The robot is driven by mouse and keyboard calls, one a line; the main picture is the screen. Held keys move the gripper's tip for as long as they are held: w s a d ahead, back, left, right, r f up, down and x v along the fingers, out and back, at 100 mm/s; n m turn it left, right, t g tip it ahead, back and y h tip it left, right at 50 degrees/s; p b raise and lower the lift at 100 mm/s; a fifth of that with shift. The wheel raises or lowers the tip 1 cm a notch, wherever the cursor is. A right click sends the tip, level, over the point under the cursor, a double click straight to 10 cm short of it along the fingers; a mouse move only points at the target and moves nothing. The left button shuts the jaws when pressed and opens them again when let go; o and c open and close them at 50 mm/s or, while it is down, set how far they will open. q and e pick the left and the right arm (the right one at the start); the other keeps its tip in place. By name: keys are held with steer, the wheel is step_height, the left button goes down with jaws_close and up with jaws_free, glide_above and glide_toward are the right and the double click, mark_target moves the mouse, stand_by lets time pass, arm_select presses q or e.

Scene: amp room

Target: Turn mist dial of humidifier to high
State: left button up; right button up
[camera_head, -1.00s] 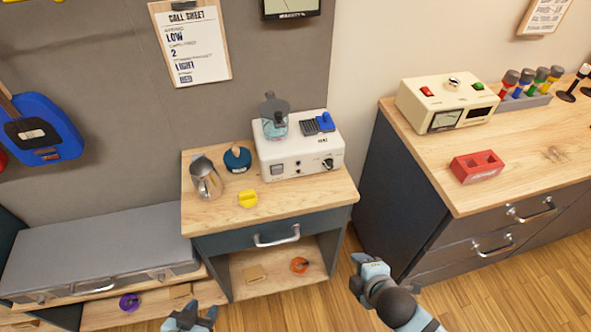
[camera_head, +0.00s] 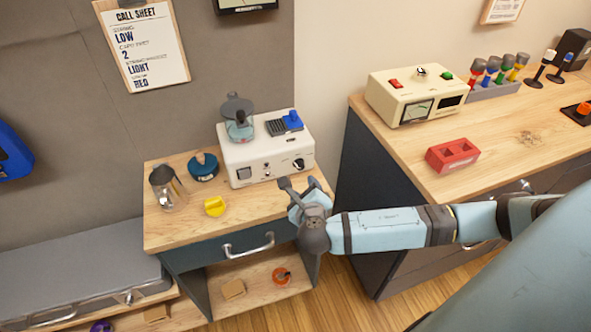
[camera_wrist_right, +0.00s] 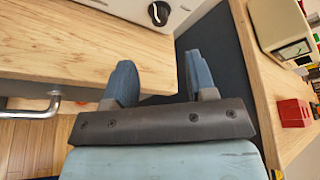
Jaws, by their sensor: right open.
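The humidifier (camera_head: 262,165) is a white box on the small wooden cabinet, with a clear grey-lidded tank (camera_head: 238,122) on top. Its black dial (camera_head: 298,164) is on the right of the front face; it also shows in the right wrist view (camera_wrist_right: 159,13) with a light pointer mark. My right gripper (camera_head: 299,184) is just in front of and below the dial, over the cabinet's right front corner. In the right wrist view its two blue fingers (camera_wrist_right: 162,84) are apart with nothing between them. The dial lies beyond the fingertips, not touched. My left gripper is out of view.
A metal pitcher (camera_head: 168,190), a dark blue round object (camera_head: 203,167) and a yellow piece (camera_head: 215,206) stand left of the humidifier. A call sheet (camera_head: 143,45) hangs on the wall.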

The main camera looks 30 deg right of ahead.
mark_target(300, 168)
steer(key=x, duration=1.1)
steer(key=shift+f, duration=0.1)
steer(key=c, duration=0.9)
